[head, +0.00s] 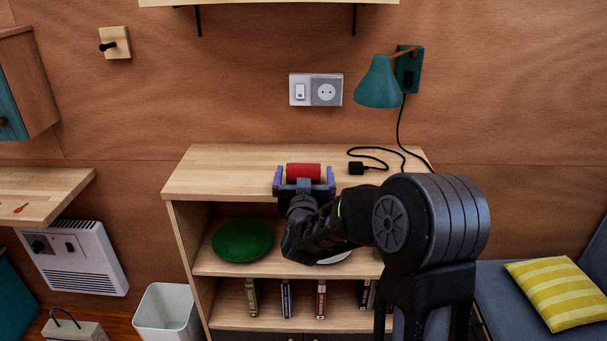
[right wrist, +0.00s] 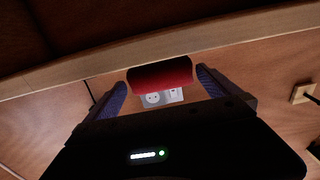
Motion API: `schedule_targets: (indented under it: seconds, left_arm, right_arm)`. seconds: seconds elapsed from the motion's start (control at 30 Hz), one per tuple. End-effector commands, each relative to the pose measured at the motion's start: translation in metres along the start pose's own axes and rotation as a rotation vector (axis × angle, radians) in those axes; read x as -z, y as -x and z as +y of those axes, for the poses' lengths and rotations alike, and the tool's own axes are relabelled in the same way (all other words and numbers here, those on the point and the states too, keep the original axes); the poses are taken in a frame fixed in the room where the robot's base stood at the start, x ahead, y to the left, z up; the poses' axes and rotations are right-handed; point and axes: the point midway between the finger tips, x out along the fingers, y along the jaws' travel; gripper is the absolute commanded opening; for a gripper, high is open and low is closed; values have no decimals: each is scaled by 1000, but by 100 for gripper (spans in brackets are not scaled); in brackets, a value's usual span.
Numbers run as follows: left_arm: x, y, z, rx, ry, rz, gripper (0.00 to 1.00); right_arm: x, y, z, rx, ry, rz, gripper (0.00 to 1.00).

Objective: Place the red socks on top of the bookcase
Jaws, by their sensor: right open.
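The red socks (head: 303,171), a rolled red bundle, are at the top of the wooden bookcase (head: 230,172), near its front edge. My right gripper (head: 304,180) is open, with a blue finger on each side of the socks. In the right wrist view, which appears upside down, the socks (right wrist: 160,75) lie between the spread fingers, with gaps at their ends. The socks' underside is hidden, so contact with the top cannot be fully seen. My left gripper is not in view.
A black cable with a plug (head: 357,168) lies on the bookcase top, right of the socks. A teal wall lamp (head: 378,84) hangs above. A green plate (head: 242,241) and several books stand on lower shelves. The top's left part is clear.

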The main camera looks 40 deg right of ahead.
Motion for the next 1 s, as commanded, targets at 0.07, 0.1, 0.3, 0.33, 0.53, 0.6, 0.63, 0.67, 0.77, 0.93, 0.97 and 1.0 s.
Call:
schedule_targets:
  seconds: [0.07, 0.1, 0.3, 0.33, 0.53, 0.6, 0.63, 0.67, 0.77, 0.93, 0.97, 1.0]
  left_arm:
    - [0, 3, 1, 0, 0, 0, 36]
    - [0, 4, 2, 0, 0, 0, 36]
    - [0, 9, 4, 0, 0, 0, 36]
    - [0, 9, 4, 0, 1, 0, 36]
    - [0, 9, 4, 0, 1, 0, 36]
    - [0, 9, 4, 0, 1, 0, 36]
    - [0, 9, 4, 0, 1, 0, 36]
    - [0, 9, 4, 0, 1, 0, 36]
    - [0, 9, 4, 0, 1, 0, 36]
    - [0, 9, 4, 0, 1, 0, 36]
    - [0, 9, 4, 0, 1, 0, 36]
    - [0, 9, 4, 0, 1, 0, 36]
  right_arm:
    - [2, -7, 0, 0, 1, 0, 100]
    - [3, -12, -1, 0, 2, 0, 100]
    - [5, -41, -3, -1, 3, 0, 100]
    - [5, -44, -3, 0, 3, 0, 100]
    - [4, -50, -2, 0, 0, 0, 100]
    - [4, -50, -2, 0, 0, 0, 100]
    - [4, -50, -2, 0, 0, 0, 100]
    - [4, -50, -3, 0, 0, 0, 100]
    - [4, -50, -3, 0, 0, 0, 100]
    - [4, -50, -3, 0, 1, 0, 100]
    - [4, -50, -3, 0, 0, 0, 100]
    - [4, -50, -3, 0, 1, 0, 100]
